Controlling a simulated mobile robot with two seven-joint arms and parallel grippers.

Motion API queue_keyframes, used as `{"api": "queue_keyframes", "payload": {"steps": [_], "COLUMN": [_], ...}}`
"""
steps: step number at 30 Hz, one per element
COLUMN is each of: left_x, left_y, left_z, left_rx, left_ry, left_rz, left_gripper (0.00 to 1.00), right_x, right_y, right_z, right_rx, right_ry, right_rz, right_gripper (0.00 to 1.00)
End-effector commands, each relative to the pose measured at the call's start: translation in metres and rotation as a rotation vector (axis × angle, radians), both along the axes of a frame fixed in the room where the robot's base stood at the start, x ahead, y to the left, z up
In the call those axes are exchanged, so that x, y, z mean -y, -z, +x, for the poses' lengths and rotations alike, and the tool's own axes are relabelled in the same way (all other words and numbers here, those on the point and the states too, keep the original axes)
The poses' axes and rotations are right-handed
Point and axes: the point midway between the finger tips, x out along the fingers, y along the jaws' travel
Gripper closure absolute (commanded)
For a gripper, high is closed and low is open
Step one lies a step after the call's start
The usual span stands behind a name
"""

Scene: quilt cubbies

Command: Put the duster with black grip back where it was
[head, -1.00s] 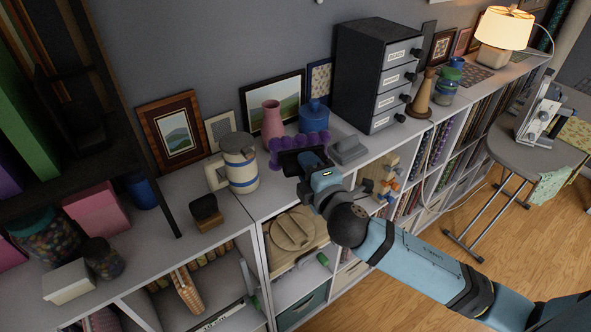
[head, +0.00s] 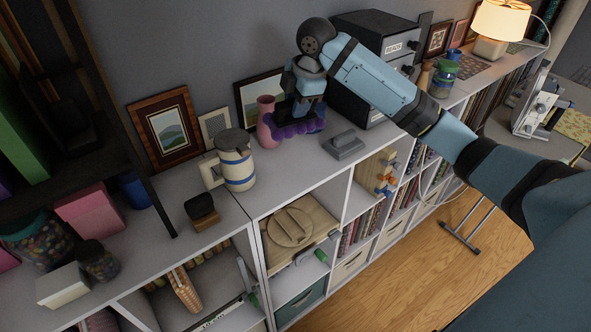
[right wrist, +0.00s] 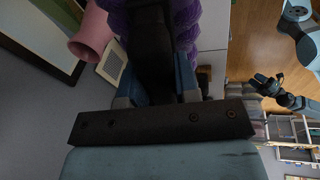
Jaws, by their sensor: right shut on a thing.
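My right gripper (head: 305,98) points down over the white cabinet top (head: 290,172), near the wall. It is shut on the black grip of the duster (head: 297,127), whose fluffy purple head shows below the gripper. The right wrist view shows the black grip between the fingers (right wrist: 155,88) and the purple head of the duster (right wrist: 186,28) beyond it. I cannot tell whether the duster touches the cabinet top. A dark gripper, seemingly my left one (right wrist: 264,84), shows small at the right of the right wrist view; its jaws are unclear.
A pink vase (head: 266,122) stands close left of the duster, before a framed picture (head: 251,92). A grey block (head: 344,145) lies to its right, and a dark drawer unit (head: 362,30) stands behind my arm. A cream jug (head: 236,160) stands further left.

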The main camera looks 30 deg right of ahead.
Motion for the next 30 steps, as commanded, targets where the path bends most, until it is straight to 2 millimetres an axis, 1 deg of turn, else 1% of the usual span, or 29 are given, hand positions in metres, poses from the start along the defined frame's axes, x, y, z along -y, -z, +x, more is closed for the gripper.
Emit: {"api": "queue_keyframes", "payload": {"steps": [1, 3, 6, 8, 10, 11, 14, 24, 27, 30], "left_x": [0.000, 0.000, 0.000, 0.000, 0.000, 0.000, 0.001, 0.001, 0.000, -0.001], "left_y": [0.001, 0.001, 0.001, 0.001, 0.002, 0.003, 0.005, -0.011, -0.013, -0.014], "left_z": [-0.001, -0.001, -0.001, -0.002, -0.003, -0.004, -0.005, -0.006, -0.006, -0.005], "left_rx": [-0.001, -0.002, -0.002, -0.003, -0.005, -0.006, -0.010, -0.010, -0.009, -0.008], "left_ry": [0.000, -0.001, -0.001, 0.000, 0.000, 0.000, 0.000, -0.004, -0.006, -0.008], "left_rz": [0.000, 0.000, 0.000, -0.001, -0.001, -0.001, -0.002, -0.002, -0.001, -0.003], "left_gripper": [0.57, 0.57, 0.57, 0.57, 0.57, 0.57, 0.57, 0.57, 0.57, 0.57], "right_x": [0.006, 0.010, 0.015, 0.016, 0.016, 0.016, 0.016, 0.016, 0.016, 0.017], "right_y": [-0.019, -0.037, -0.054, -0.058, -0.054, -0.050, -0.026, 0.060, 0.079, 0.090], "right_z": [-0.003, -0.011, -0.018, -0.021, -0.023, -0.024, -0.025, -0.025, -0.025, -0.024], "right_rx": [-0.054, -0.118, -0.174, -0.194, -0.207, -0.211, -0.215, -0.212, -0.210, -0.208], "right_ry": [-0.039, -0.094, -0.149, -0.169, -0.182, -0.185, -0.186, -0.181, -0.181, -0.181], "right_rz": [0.000, 0.002, -0.001, -0.001, -0.001, 0.000, 0.002, 0.000, -0.001, -0.001], "right_gripper": [1.00, 1.00, 1.00, 1.00, 1.00, 1.00, 1.00, 1.00, 1.00, 1.00]}}
